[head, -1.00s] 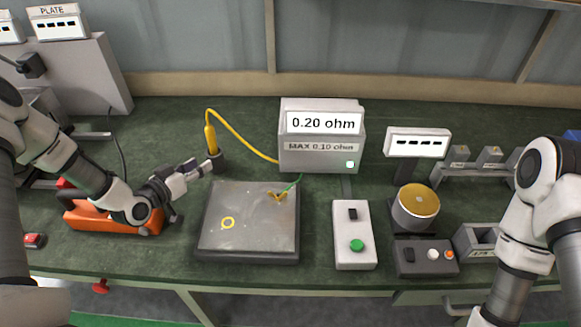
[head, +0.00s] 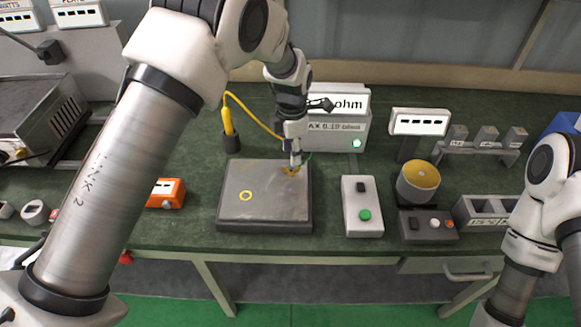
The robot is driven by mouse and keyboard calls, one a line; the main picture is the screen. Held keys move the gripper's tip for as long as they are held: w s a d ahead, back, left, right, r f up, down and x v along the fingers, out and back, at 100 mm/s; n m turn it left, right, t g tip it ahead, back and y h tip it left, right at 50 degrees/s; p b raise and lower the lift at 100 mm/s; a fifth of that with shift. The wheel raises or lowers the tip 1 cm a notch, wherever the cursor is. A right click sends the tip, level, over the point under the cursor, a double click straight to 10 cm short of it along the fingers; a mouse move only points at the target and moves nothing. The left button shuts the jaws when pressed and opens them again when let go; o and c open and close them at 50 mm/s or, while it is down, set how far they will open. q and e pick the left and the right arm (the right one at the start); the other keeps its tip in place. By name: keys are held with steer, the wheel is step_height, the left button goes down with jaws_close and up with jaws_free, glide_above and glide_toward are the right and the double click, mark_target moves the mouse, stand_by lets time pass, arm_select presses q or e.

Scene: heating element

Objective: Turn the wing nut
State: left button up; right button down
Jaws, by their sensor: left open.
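The small brass-coloured wing nut (head: 289,171) sits near the back right corner of the flat grey plate (head: 262,212). My left arm crosses the left half of the view. My right arm is at the right edge, with its gripper out of view.
The ohm meter (head: 338,134) stands behind the plate, its display partly covered by my left gripper. A yellow probe (head: 228,122) stands in a holder at the back left. A white box with a green button (head: 362,218) and a brass-topped cylinder (head: 418,182) stand to the right.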

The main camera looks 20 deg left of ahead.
mark_target(291, 171)
arm_select(q)
step_height(291, 171, down, 5)
steer(key=shift+w+a+f+p, duration=0.1)
steer(key=shift+w+p, duration=0.05)
steer(key=shift+p, duration=0.4)
steer(key=shift+f, duration=0.6)
jaws_close()
